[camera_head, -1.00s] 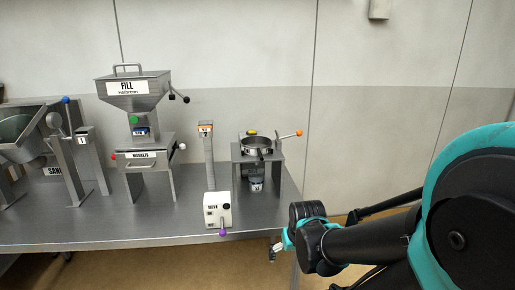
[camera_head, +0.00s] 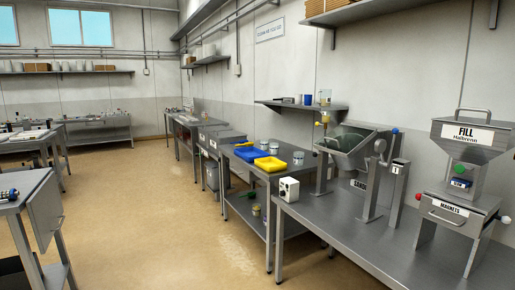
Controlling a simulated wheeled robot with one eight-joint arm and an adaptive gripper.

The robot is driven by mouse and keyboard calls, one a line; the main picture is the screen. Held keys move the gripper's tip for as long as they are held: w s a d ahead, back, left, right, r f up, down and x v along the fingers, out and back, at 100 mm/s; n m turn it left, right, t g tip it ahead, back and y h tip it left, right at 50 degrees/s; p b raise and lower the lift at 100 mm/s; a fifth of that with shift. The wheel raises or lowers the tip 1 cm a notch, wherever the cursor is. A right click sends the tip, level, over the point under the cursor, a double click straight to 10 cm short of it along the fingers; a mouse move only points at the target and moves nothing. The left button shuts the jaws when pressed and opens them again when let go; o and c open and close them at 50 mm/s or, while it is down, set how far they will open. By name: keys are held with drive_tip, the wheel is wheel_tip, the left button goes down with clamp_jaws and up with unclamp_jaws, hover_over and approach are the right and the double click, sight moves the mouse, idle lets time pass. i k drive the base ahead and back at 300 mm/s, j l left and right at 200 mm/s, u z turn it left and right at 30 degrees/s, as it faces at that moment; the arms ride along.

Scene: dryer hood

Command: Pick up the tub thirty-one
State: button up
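Several small tubs stand on the steel bench in the middle of the head view. One tub (camera_head: 298,158) is beside the yellow tray, and another tub (camera_head: 274,148) is behind it near the wall. Another tub (camera_head: 257,210) is on the lower shelf of that bench. Their labels are too small to read, so I cannot tell which one is thirty-one. My gripper and arm are out of view.
A blue tray (camera_head: 250,154) and a yellow tray (camera_head: 270,164) lie on the bench. A white box (camera_head: 288,189), a tilted steel drum (camera_head: 347,145) and the FILL hopper (camera_head: 468,142) stand on the nearer bench. The floor (camera_head: 170,215) is clear at centre left.

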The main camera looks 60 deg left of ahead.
sight(264, 143)
drive_tip(key=u, duration=2)
drive_tip(key=i+j+u, duration=0.4)
drive_tip(key=i, duration=0.25)
drive_tip(key=i+u, duration=0.35)
drive_tip(key=i, duration=2.2)
drive_tip(key=i+z, duration=0.1)
drive_tip(key=i, duration=0.35)
drive_tip(key=i+j, duration=0.2)
drive_tip(key=i, duration=0.25)
drive_tip(key=i+j+z, duration=0.15)
drive_tip(key=i, duration=0.3)
drive_tip(key=i+j, duration=0.1)
drive_tip(key=i, duration=0.35)
drive_tip(key=i+j+z, duration=0.15)
drive_tip(key=i+z, duration=0.25)
drive_tip(key=i+j+z, duration=0.2)
drive_tip(key=z, duration=0.25)
drive_tip(key=i+j+z, duration=0.55)
drive_tip(key=j+z, duration=0.25)
drive_tip(key=i+j+z, duration=0.15)
drive_tip(key=j+z, duration=0.25)
